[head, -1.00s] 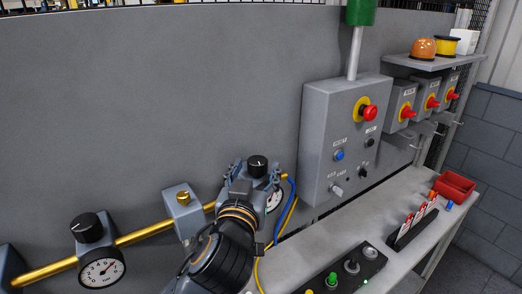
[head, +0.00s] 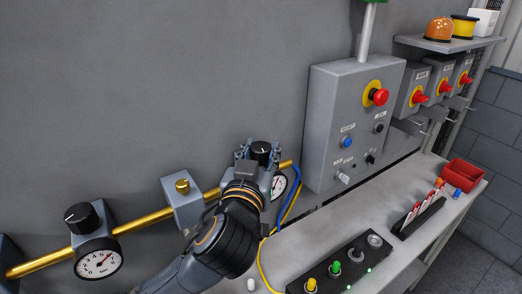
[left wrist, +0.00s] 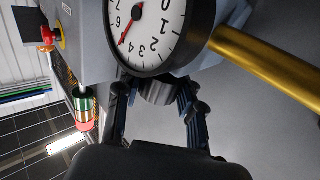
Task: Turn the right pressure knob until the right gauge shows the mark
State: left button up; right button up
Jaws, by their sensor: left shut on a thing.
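The right pressure knob (head: 261,148) is black with a white line on top, on a grey regulator block. My left gripper (head: 259,153) is shut on it, its fingers at either side. In the left wrist view the fingers (left wrist: 158,108) are around the knob (left wrist: 158,91), below the gauge. The right gauge (head: 279,186) is partly hidden by my wrist in the head view. Its white dial (left wrist: 150,25) is large but cut off in the left wrist view; the red needle points between 4 and 6. I cannot make out the mark. My right gripper is not in view.
A brass pipe (head: 140,222) runs to the left gauge (head: 99,264) and left knob (head: 83,218). A blue hose (head: 294,190) hangs close to the right gauge. A grey control box (head: 350,125) with a red button and a bench (head: 335,220) are to the right.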

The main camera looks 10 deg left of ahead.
aim_at(261, 146)
pick_arm(q)
jog(key=shift+m+h, duration=0.3)
jog(key=shift+h, duration=0.2)
jog(key=o, duration=1.2)
jog(key=shift+w, duration=0.1)
notch_tip(261, 146, up, 10)
jog(key=shift+f, duration=0.1)
